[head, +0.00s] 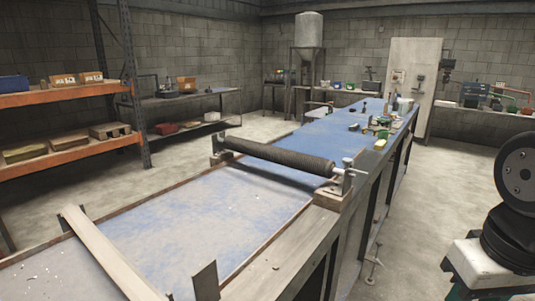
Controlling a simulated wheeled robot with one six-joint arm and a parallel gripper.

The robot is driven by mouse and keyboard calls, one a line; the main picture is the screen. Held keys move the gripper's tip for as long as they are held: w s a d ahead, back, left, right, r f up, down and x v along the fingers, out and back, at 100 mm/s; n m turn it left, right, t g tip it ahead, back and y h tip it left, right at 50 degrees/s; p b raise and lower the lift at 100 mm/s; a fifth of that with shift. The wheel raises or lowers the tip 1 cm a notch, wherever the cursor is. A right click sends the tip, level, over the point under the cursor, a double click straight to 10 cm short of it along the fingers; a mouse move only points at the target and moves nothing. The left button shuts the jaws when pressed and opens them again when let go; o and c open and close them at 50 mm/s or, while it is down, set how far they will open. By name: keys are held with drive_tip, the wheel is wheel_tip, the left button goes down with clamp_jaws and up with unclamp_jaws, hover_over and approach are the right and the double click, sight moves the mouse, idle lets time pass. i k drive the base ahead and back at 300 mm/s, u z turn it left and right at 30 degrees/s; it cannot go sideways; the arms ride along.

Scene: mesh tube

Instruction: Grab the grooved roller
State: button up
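The grooved roller (280,158) is a long dark cylinder with fine ridges. It lies across the blue-topped bench, slanting from upper left to lower right, held above the surface. Its left end rests in a bracket (218,151) and its right end in a metal bracket on a block (337,188). My gripper is not in view. A black rounded joint at the right edge looks like part of my arm, and it is apart from the roller.
The long bench (200,212) runs away toward the back, with small items (380,128) on its far end. A wooden board (105,250) lies across its near end. Orange shelving (70,140) stands at left. Concrete floor (440,190) is open right of the bench.

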sight(324, 168)
drive_tip(key=z, duration=1.35)
drive_tip(key=i, duration=1.95)
drive_tip(key=u, duration=2.75)
drive_tip(key=i, duration=0.55)
drive_tip(key=u, duration=0.05)
